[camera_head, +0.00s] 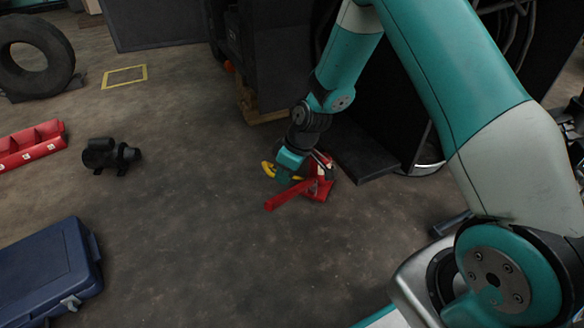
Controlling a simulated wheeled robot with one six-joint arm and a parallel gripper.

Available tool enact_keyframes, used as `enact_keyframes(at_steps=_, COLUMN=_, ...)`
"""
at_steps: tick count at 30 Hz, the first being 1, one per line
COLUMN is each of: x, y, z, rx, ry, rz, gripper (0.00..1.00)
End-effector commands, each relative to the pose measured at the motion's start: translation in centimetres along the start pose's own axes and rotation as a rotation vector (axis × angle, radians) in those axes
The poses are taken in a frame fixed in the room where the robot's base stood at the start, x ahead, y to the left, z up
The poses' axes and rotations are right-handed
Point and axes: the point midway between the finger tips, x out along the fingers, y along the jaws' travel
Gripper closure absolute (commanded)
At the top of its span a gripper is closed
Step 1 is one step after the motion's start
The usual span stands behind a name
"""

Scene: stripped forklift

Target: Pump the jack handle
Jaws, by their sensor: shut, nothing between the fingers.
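A red jack (319,188) stands on the floor in the middle of the view, beside the dark forklift body. Its red handle (284,199) slants out low to the left and toward me. My gripper (283,177), with yellow parts at its sides, points down just above and behind the handle and is shut, with nothing held. My gripper and wrist hide part of the jack. I cannot tell whether the fingertips touch the handle.
The dark forklift (374,130) stands behind and right of the jack. The floor in front of the jack is clear.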

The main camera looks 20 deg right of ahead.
Motion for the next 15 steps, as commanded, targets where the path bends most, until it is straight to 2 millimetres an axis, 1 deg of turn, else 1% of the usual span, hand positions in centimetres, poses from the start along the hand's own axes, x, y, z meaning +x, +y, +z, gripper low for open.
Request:
enact_keyframes(at_steps=1, x=1.4, y=-0.4, z=0.4, rx=-0.002, ry=-0.001, rz=-0.001, gripper=1.00)
enact_keyframes(at_steps=6, x=2.9, y=-1.2, z=0.8, rx=-0.001, ry=0.000, rz=-0.001, gripper=1.00)
enact_keyframes(at_steps=10, x=3.3, y=-1.5, z=1.0, rx=-0.001, ry=0.000, rz=-0.001, gripper=1.00)
enact_keyframes(at_steps=15, x=3.2, y=-1.6, z=0.9, rx=0.000, ry=0.001, rz=-0.001, gripper=1.00)
